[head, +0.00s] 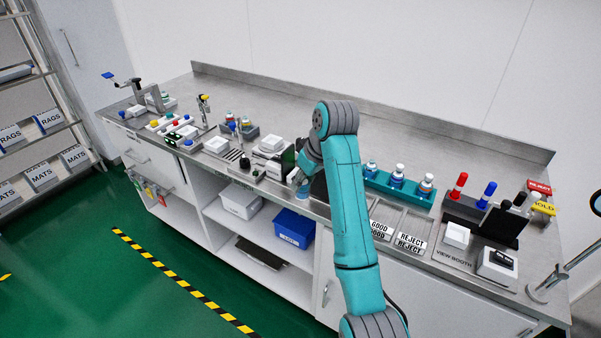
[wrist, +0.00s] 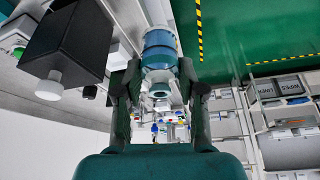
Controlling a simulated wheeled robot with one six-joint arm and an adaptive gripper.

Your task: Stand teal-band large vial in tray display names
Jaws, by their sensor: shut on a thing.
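A tray marked GOOD (head: 389,216) and a tray marked REJECT (head: 415,227) lie on the bench to the right of my arm. Both look empty. The display is partly hidden behind my arm, and its text cannot be read.
A teal rack (head: 372,188) with several capped vials stands behind the trays. A view booth (head: 497,226) and colored-top posts stand at the right. Several small instruments crowd the bench's left half. In the wrist view a dark box (wrist: 75,38) is close on the left.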

